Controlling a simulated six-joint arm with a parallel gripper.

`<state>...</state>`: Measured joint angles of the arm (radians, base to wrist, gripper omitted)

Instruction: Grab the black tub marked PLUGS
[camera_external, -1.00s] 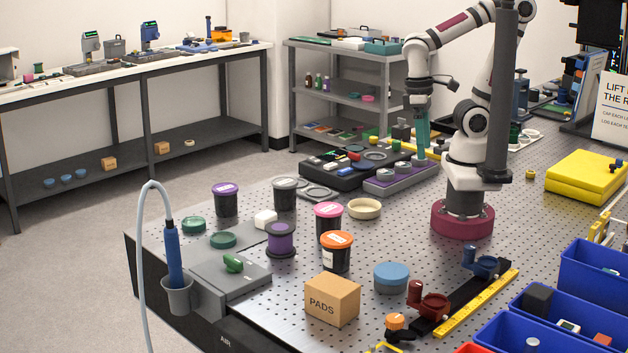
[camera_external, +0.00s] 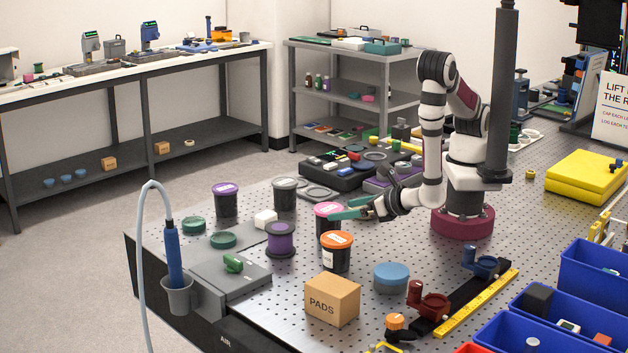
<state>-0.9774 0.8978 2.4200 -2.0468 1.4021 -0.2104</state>
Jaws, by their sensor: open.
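Several black tubs with coloured lids stand on the perforated table: a purple-lidded tub (camera_external: 227,204), a grey-lidded tub (camera_external: 285,198), a pink-lidded tub (camera_external: 325,223) and an orange-lidded tub (camera_external: 337,257). Their labels are too small to read, so I cannot tell which is marked PLUGS. My gripper (camera_external: 338,209) is open, with teal fingers pointing left, level with the top of the pink-lidded tub. The fingers overlap that lid's right side in the picture; I cannot tell whether they touch it or surround it.
A purple spool (camera_external: 281,240), a cardboard PADS box (camera_external: 332,300) and a blue-lidded round container (camera_external: 391,278) stand close by. Blue bins (camera_external: 590,285) line the right edge.

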